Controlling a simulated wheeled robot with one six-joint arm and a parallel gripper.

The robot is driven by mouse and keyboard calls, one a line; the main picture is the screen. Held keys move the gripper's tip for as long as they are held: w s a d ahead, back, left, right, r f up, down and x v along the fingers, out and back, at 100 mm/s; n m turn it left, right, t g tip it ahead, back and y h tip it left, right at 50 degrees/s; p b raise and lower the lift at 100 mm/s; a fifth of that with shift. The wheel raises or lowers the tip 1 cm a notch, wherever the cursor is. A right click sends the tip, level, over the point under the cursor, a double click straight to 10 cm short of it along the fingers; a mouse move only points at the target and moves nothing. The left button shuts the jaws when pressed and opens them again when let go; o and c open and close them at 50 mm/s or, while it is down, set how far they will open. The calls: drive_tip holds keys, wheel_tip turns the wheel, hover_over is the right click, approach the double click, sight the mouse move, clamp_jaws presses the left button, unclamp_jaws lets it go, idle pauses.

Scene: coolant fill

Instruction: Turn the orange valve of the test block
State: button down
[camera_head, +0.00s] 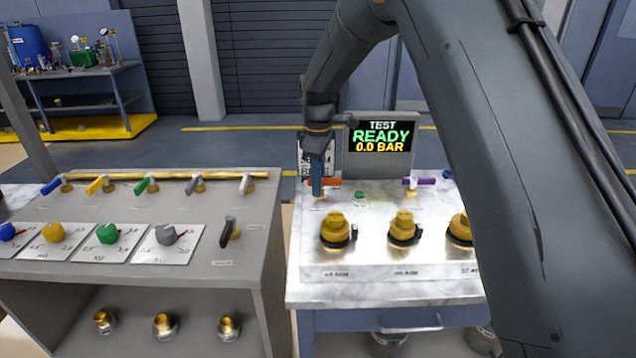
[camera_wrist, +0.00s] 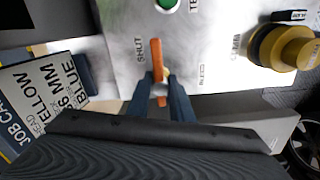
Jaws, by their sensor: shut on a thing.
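The orange valve (camera_head: 331,182) is at the back left of the test block (camera_head: 345,272), in front of the display. In the wrist view its orange lever (camera_wrist: 156,62) stands lengthwise in the picture, next to the printed word SHUT. My gripper (camera_wrist: 161,88) has its two blue fingers on either side of the lever's lower part and is shut on it. In the head view my gripper (camera_head: 318,188) reaches down onto the valve and hides part of it. The display (camera_head: 380,135) reads TEST READY 0.0 BAR.
A purple lever (camera_head: 419,181) and a green button (camera_head: 359,195) sit right of the valve. Several brass fittings (camera_head: 336,230) line the block's front. A job card (camera_wrist: 40,95) stands close beside my gripper. A grey bench (camera_head: 262,200) with coloured levers stands left.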

drive_tip(key=shift+r, duration=0.1)
drive_tip(key=c, duration=1.6)
unclamp_jaws()
wheel_tip(320, 180, up, 8)
drive_tip(key=shift+f+b, duration=0.15)
drive_tip(key=shift+b, duration=0.8)
